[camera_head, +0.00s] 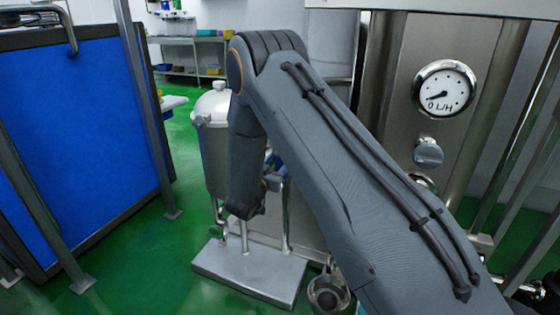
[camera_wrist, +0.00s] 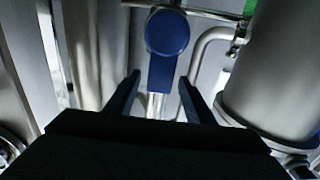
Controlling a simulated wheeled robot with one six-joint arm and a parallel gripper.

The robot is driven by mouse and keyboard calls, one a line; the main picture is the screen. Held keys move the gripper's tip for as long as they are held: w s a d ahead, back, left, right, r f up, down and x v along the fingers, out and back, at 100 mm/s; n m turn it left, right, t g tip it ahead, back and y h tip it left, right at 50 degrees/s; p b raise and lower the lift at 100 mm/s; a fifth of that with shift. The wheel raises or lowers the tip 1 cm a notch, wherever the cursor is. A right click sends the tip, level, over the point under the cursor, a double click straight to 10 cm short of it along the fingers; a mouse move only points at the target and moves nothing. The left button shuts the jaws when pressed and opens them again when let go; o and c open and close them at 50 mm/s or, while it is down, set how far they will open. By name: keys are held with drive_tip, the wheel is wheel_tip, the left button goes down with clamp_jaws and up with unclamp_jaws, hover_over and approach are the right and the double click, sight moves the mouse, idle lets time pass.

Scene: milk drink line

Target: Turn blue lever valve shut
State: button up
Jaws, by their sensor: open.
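The blue lever valve (camera_wrist: 165,45) shows in the wrist view, just above the middle. It has a round blue head, and its flat blue handle hangs down in the picture toward the space between my fingers. My gripper (camera_wrist: 158,88) is open, with one dark finger on each side of the handle's lower end. I cannot tell whether either finger touches the handle. In the head view my own arm hides most of the valve; only a small blue patch shows beside the arm.
A steel tank (camera_head: 215,150) stands on a metal base plate (camera_head: 250,270). A steel cabinet with a flow gauge (camera_head: 443,88) is at the right. Pipes (camera_wrist: 205,50) and a large steel cylinder (camera_wrist: 275,80) are close to my gripper. A blue panel (camera_head: 75,140) stands at the left.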

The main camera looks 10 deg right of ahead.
drive_tip(key=shift+x, duration=0.95)
drive_tip(key=shift+a, duration=0.1)
clamp_jaws()
